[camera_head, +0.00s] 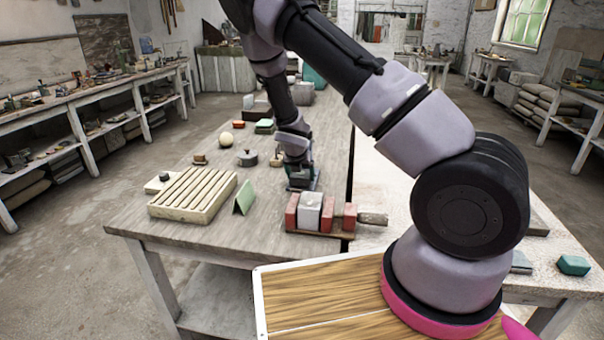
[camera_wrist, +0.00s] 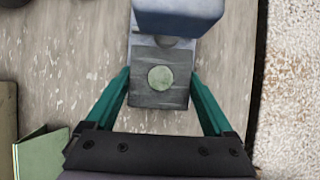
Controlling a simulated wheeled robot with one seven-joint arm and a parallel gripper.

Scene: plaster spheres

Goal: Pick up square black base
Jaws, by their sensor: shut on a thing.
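The square black base (camera_wrist: 142,98) shows in the wrist view as a dark grey square block with a pale green round disc (camera_wrist: 161,78) in its top. My gripper (camera_wrist: 160,88) has its two teal fingers on the left and right sides of the base, shut on it. In the head view my gripper (camera_head: 301,176) is low at the table's right side, and it mostly hides the base there. I cannot tell whether the base touches the table.
A blue-grey block (camera_wrist: 178,14) lies just beyond the base. A cream slatted rack (camera_head: 193,192), a green folded card (camera_head: 244,197) and a row of red and white blocks (camera_head: 310,212) stand nearer. A dark lidded pot (camera_head: 247,158) is left of my gripper.

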